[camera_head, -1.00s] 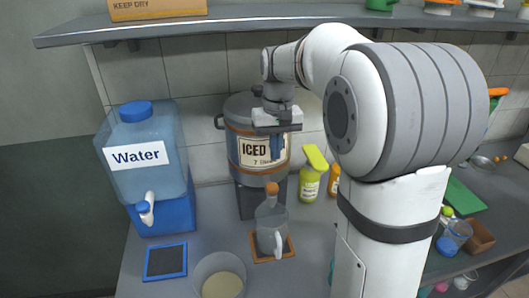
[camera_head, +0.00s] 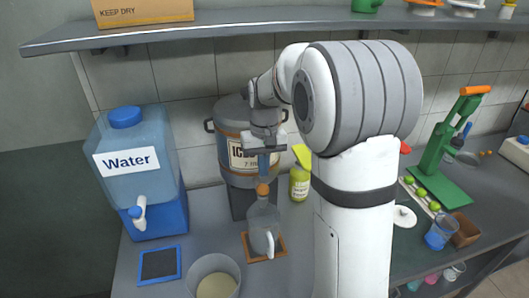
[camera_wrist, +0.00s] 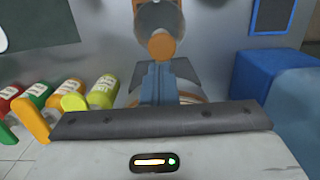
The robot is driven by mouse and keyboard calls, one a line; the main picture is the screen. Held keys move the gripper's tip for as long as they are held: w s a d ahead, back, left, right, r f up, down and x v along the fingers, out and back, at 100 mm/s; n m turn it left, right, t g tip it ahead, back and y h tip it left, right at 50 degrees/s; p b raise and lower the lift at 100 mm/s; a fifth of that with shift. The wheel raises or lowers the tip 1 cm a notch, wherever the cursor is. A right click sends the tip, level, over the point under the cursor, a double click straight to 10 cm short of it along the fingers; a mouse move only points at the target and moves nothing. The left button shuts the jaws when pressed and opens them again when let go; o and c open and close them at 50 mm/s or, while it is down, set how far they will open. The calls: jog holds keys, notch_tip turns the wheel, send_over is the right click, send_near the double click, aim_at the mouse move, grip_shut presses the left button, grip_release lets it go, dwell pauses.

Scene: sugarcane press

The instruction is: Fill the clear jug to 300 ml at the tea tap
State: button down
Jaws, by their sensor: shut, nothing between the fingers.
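The clear jug (camera_head: 262,236) stands upright on an orange-brown framed pad (camera_head: 279,245), below the front of the iced tea dispenser (camera_head: 217,130). Its handle faces me, and I see no dark tea in it. The tea tap's orange knob (camera_head: 263,190) shows just above the jug. My gripper (camera_head: 264,174) is shut and empty, its blue fingers pointing down just above the knob. In the wrist view the shut fingers (camera_wrist: 158,66) end close to the orange knob (camera_wrist: 162,46), with part of the jug (camera_wrist: 160,14) beyond. I cannot tell whether they touch.
A water dispenser (camera_head: 130,185) stands left, with a blue-framed pad (camera_head: 160,264) before it. A bowl (camera_head: 213,280) sits at the front. Yellow-green bottles (camera_head: 300,183) stand right of the tea dispenser. A shelf (camera_head: 240,22) runs above. A green press (camera_head: 440,160) is far right.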

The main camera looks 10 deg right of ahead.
aim_at(263, 185)
jog(key=shift+s+f, duration=0.1)
jog(key=shift+f, duration=1.55)
